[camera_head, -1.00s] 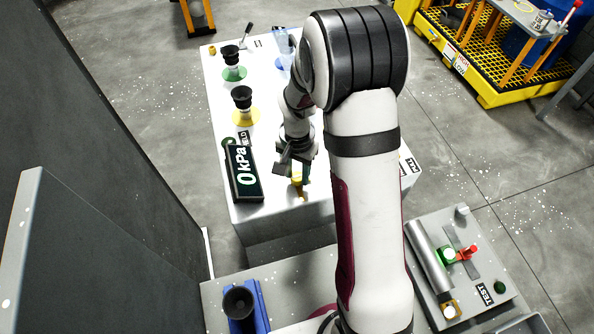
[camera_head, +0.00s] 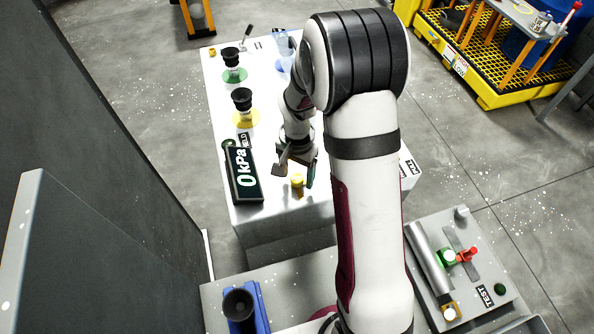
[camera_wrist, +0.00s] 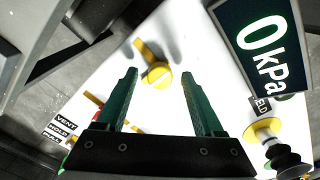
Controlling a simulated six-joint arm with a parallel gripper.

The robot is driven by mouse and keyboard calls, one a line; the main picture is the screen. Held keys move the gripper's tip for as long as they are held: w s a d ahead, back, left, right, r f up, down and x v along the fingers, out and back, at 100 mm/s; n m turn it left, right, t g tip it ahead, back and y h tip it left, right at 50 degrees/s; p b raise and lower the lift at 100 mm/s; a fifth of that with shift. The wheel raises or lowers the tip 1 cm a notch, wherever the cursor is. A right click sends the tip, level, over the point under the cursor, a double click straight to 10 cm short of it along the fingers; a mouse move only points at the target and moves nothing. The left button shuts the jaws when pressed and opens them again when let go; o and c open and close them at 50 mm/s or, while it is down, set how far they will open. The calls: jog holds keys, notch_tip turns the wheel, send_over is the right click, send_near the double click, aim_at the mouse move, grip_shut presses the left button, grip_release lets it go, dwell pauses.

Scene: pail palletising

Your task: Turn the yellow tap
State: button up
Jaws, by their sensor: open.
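The yellow tap (camera_head: 297,181) stands near the front of the white bench top. In the wrist view the tap (camera_wrist: 161,77) shows a round slotted cap, with its lever pointing up and slightly left. My gripper (camera_head: 297,168) is open and empty above the tap. In the wrist view its two green fingers point toward the tap, with the cap between their tips in the picture and a gap on each side. I see no contact. The exact height of the fingertips above the tap is hard to tell.
A display reading 0 kPa (camera_head: 244,176) stands left of the tap. Black suction cups on yellow (camera_head: 242,101) and green (camera_head: 232,58) bases stand farther back. VENT and HOLD labels (camera_wrist: 63,128) lie at the wrist view's left. My arm hides the bench's right part.

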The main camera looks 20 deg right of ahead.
aim_at(297, 178)
notch_tip(297, 178, up, 16)
jog(key=shift+f, duration=0.1)
dwell(0.4)
